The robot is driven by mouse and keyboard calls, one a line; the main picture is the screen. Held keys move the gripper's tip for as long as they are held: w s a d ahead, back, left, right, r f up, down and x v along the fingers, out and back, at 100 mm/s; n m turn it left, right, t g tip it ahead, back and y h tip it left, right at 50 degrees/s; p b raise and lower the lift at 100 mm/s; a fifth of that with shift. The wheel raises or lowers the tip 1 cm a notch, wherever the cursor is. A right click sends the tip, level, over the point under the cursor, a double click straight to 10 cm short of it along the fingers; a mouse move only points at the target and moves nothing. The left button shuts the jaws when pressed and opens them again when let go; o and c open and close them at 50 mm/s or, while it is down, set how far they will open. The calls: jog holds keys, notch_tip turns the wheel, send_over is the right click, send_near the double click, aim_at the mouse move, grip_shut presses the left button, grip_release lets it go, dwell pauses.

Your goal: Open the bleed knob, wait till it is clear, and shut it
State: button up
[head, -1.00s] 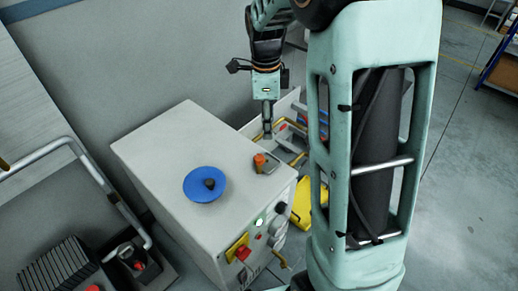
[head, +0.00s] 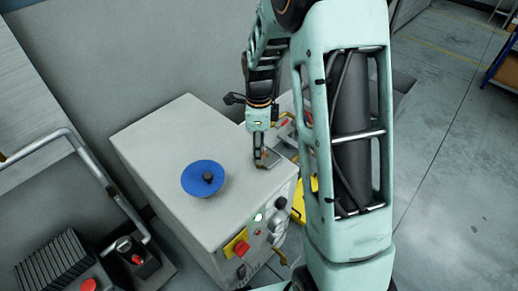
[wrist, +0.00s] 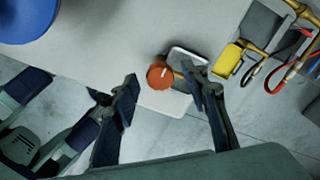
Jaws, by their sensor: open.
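The bleed knob (wrist: 160,76) is an orange round knob with a pale line on its top, beside a small plate at the edge of the light grey cabinet top (head: 165,135). In the wrist view my gripper (wrist: 163,92) is open, with one dark finger on each side of the knob in the picture. I cannot tell how high the fingertips are above it. In the head view my gripper (head: 260,163) points down over the cabinet's right part and hides the knob.
A yellow plate with a red switch (head: 238,246) is on the cabinet front. Brass pipes and a yellow-handled fitting (wrist: 228,60) lie beside the knob. A bent metal rail (head: 95,165) stands at the left.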

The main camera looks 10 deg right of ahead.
jog(key=shift+f, duration=0.2)
jog(key=shift+c, duration=0.2)
grip_shut()
